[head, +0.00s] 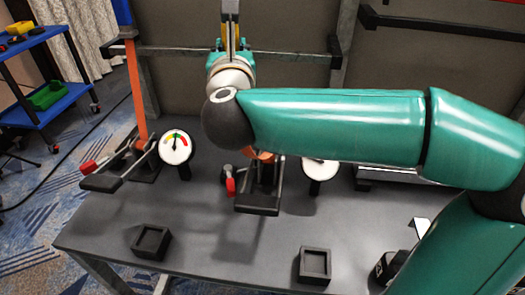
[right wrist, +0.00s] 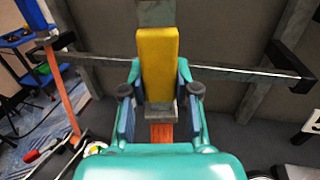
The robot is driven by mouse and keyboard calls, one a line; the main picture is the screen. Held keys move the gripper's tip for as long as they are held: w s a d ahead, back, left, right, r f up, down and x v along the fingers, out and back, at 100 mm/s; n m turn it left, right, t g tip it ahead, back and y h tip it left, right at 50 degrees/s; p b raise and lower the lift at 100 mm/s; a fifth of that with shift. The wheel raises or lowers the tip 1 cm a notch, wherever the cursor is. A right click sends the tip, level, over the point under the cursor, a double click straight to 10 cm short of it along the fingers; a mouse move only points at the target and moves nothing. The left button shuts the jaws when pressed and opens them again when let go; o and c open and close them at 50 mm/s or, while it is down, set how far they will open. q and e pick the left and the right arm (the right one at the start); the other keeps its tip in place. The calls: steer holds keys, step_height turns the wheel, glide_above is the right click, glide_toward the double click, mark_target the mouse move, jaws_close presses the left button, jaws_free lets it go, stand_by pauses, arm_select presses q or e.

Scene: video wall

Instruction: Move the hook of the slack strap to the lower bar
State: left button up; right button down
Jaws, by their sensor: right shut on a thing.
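My right gripper (right wrist: 160,108) is shut on the yellow grip (right wrist: 158,62) of the hook, fingers at either side. A grey metal part (right wrist: 155,13) rises above the yellow grip. Orange strap (right wrist: 162,133) shows just below it. In the head view my right gripper (head: 231,60) points up in front of a horizontal bar (head: 292,55). The hook is at about the bar's height or above; I cannot tell whether it touches. Below, my arm hides most of the strap over the middle ratchet (head: 258,203). My left gripper is out of view.
A second orange strap (head: 136,88) runs tight from the left ratchet (head: 125,170). A gauge (head: 176,147) stands beside it; another gauge (head: 318,170) is partly hidden by my arm. Two black square trays (head: 139,251) (head: 303,277) sit on the grey table (head: 225,265). A blue cart (head: 45,40) stands left.

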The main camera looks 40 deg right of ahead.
steer(key=s+d+f+m+g+h+b, duration=0.1)
steer(key=s+f+g+b, duration=0.1)
steer(key=s+f+b, duration=0.35)
steer(key=s+f+m+g+h+b, duration=0.1)
steer(key=s+f+h+b, duration=0.1)
steer(key=f+b, duration=0.65)
steer(key=w+d+f+p, duration=0.1)
steer(key=w+d+f, duration=0.3)
steer(key=w+d, duration=0.4)
steer(key=d, duration=0.4)
steer(key=shift+w+m+p, duration=0.3)
steer(key=shift+w+p, duration=0.1)
stand_by(0.4)
steer(key=shift+r, duration=0.1)
steer(key=c, duration=0.8)
jaws_free()
steer(key=shift+s+a, duration=0.1)
steer(key=shift+a, duration=0.05)
